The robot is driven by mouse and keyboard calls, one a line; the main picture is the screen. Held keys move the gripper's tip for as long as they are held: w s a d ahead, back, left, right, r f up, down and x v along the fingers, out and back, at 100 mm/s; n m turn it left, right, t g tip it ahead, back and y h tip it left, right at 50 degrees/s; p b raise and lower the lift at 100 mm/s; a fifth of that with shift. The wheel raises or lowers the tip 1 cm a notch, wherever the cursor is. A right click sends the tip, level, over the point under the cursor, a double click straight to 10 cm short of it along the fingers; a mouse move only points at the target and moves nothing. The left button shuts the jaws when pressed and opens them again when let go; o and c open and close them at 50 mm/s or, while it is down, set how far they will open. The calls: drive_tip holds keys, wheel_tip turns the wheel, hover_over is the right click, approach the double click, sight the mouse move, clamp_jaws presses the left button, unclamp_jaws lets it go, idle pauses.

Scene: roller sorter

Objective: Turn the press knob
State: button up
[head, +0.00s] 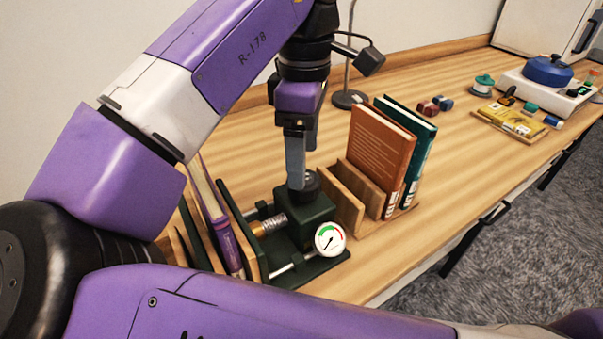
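The dark green press (302,225) stands on the wooden table, with a round white gauge (329,238) on its front right. The gauge has green and red marks and a dark needle. The press knob (311,183) is a dark round piece on top of the press. My gripper (297,180) points down from above at the knob, its fingers overlapping it in the head view. The gap between the fingers is hidden, so I cannot tell whether they grip the knob. A purple book (222,225) stands upright at the left, beside the press plates.
A wooden rack (345,205) with an orange book (377,155) and a teal book (413,130) stands right of the press. A lamp base (349,99) is behind. A blue pot (547,71) and small items sit far right.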

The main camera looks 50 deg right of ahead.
drive_tip(key=shift+f+b, duration=0.35)
drive_tip(key=shift+f, duration=1.95)
drive_tip(key=c, duration=1.4)
drive_tip(key=shift+o, duration=0.2)
drive_tip(key=shift+r+m+p, duration=0.15)
drive_tip(key=shift+m+p, duration=0.15)
drive_tip(key=shift+p, duration=0.25)
